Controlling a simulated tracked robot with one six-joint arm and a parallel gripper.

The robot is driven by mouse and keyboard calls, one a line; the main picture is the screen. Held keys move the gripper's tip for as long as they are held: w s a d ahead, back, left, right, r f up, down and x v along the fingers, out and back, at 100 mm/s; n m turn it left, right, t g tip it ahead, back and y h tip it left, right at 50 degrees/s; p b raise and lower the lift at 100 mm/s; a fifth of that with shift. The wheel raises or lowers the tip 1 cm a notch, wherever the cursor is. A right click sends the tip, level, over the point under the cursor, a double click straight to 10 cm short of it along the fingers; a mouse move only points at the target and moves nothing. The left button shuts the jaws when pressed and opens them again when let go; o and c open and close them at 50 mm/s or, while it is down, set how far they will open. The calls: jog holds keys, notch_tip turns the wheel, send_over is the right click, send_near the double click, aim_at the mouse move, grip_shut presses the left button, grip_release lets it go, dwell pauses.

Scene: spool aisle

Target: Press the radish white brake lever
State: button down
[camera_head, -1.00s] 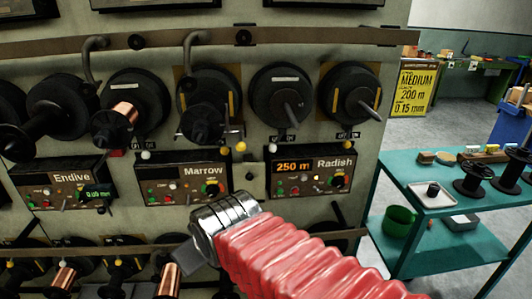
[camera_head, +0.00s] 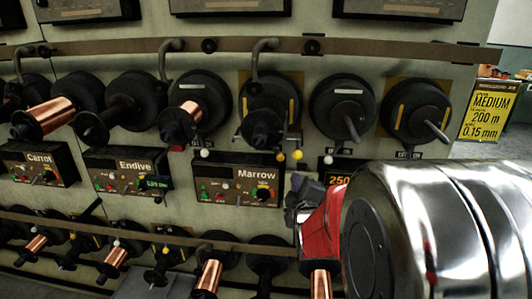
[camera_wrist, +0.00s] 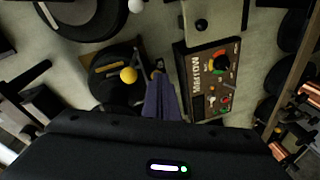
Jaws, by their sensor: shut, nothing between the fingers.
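The Radish panel is mostly hidden behind my arm in the head view, with only part of its orange display (camera_head: 340,179) showing. A white ball knob (camera_head: 327,160) just above that display appears to be the Radish white brake lever's. A white ball also shows at the top edge of the wrist view (camera_wrist: 135,6). My gripper (camera_head: 294,203) is shut and empty, low and left of that white knob and right of the Marrow panel (camera_head: 238,183). In the wrist view its purple-grey fingers (camera_wrist: 160,97) point between a yellow ball knob (camera_wrist: 128,75) and the Marrow panel, apart from the white ball.
Yellow knobs (camera_head: 280,155) sit close by, left of the white knob. Another white knob (camera_head: 204,154) is above the Marrow panel. Black spools (camera_head: 342,105) project above and copper-wound spools (camera_head: 208,278) below. A yellow sign (camera_head: 490,109) stands at right.

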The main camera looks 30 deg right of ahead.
jog(key=d, duration=0.1)
jog(key=d+n+t+h, duration=0.1)
jog(key=d, duration=0.1)
jog(key=s+d+h, duration=0.1)
jog(key=d, duration=0.1)
jog(key=shift+s+r+n, duration=0.1)
jog(key=shift+n, duration=0.2)
